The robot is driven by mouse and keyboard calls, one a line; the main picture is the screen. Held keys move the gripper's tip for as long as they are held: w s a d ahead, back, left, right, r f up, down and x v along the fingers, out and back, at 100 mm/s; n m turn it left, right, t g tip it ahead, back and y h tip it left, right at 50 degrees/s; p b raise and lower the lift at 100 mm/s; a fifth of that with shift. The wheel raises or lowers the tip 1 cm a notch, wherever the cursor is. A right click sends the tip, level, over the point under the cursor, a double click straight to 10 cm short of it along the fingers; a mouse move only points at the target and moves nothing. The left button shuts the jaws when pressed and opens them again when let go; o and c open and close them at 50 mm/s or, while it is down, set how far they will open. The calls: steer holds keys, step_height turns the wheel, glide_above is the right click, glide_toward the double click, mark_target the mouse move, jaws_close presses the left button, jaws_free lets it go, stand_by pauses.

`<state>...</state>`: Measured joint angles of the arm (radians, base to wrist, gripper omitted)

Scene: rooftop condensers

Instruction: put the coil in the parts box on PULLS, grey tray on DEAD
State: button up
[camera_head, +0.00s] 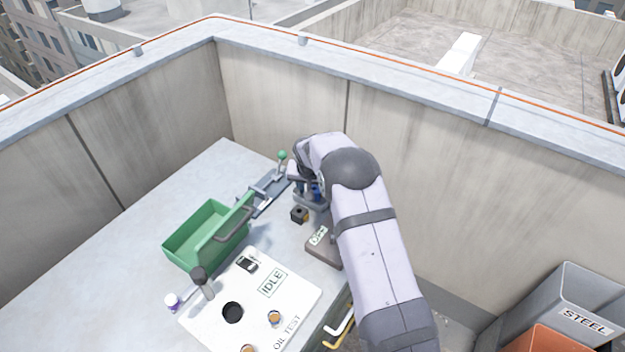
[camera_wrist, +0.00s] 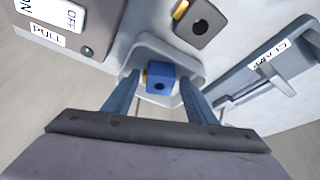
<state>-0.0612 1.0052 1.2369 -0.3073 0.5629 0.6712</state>
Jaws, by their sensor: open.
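A blue coil (camera_wrist: 160,83) with a dark hole and a yellow tab sits in a small grey tray (camera_wrist: 172,48). In the head view the tray (camera_head: 309,203) is partly hidden by my arm. My gripper (camera_wrist: 158,78) is open, with one finger on each side of the blue coil; contact cannot be told. A black coil (camera_wrist: 200,24) with a yellow tab lies outside the tray, and shows in the head view (camera_head: 299,214).
A green open bin (camera_head: 178,250) with a handle stands left of my arm. A grey clamp (camera_wrist: 235,88) with a green-knobbed lever (camera_head: 282,156) is beside the tray. A white OIL TEST board (camera_head: 215,322) marked IDLE lies in front. The bench's left side is clear.

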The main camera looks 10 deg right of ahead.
steer(key=b+v, duration=0.3)
steer(key=v, duration=0.9)
steer(key=shift+s, duration=0.15)
steer(key=s+f+n+g, duration=0.2)
steer(key=s, duration=1.5)
steer(key=s+d+f+n+g+y, duration=0.1)
steer(key=s+n+g, duration=0.1)
steer(key=s, duration=1.6)
steer(key=shift+s+d+f+y, duration=0.15)
steer(key=shift+f+y, duration=0.15)
steer(key=shift+f, duration=0.1)
